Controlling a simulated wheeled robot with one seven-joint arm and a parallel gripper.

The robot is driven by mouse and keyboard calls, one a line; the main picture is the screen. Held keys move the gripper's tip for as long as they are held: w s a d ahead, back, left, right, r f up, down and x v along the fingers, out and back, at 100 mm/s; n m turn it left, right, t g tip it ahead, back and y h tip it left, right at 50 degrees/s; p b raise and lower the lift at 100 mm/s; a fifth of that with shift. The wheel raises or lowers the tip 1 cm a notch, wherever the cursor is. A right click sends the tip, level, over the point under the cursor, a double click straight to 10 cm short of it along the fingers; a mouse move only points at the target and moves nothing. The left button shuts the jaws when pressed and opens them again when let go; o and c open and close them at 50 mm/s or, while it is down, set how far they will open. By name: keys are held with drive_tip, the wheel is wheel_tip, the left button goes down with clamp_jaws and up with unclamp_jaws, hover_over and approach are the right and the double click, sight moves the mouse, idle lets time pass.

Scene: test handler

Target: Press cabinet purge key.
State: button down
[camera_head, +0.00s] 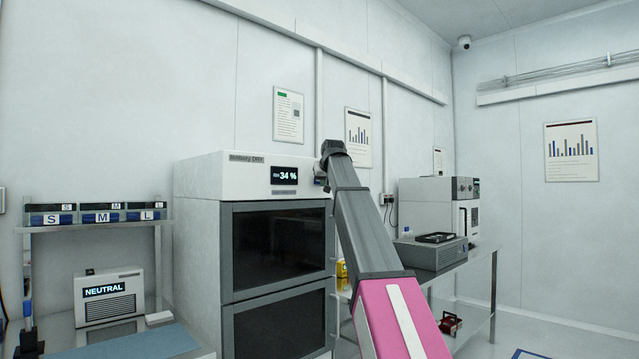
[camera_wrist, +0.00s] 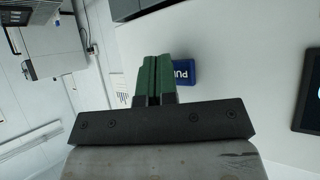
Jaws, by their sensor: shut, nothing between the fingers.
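The dry cabinet (camera_head: 206,177) stands in the middle of the head view, with a pale top panel and a dark display reading 34 % (camera_head: 284,175). In the wrist view, a blue purge key (camera_wrist: 184,73) with the white letters "PU" sits on the pale panel. The rest of its label is hidden behind my fingers. My gripper (camera_wrist: 154,70) has green fingers closed together, with nothing between them. Its tips overlap the key's left part in the picture; I cannot tell whether they touch it. In the head view my arm's end is at the panel's right end, and the key is not visible.
The cabinet's dark glass doors (camera_head: 277,243) are closed below the panel. A side bench with a grey box (camera_head: 431,254) and a white instrument (camera_head: 425,205) stands to the right. A shelf with labelled bins (camera_head: 96,217) and a NEUTRAL unit (camera_head: 108,301) are at left.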

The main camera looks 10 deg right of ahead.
drive_tip(key=shift+s+d, duration=0.3)
drive_tip(key=shift+s, duration=0.15)
drive_tip(key=s+d, duration=0.1)
drive_tip(key=s, duration=0.1)
drive_tip(key=s+d, duration=0.2)
idle(0.6)
idle(0.6)
drive_tip(key=s+f+g, duration=0.3)
drive_tip(key=f, duration=2)
drive_tip(key=s+f+g, duration=0.2)
drive_tip(key=s+f, duration=0.2)
drive_tip(key=f, duration=1.8)
drive_tip(key=s+f+g, duration=0.3)
drive_tip(key=s+f, duration=1.1)
drive_tip(key=f, duration=0.2)
drive_tip(key=s+f+m+g+h, duration=0.1)
drive_tip(key=s+f+g, duration=0.1)
drive_tip(key=s+f, duration=1.2)
wheel_tip(320, 180, down, 4)
drive_tip(key=shift+a+r+g, duration=0.2)
drive_tip(key=shift+a+g, duration=0.2)
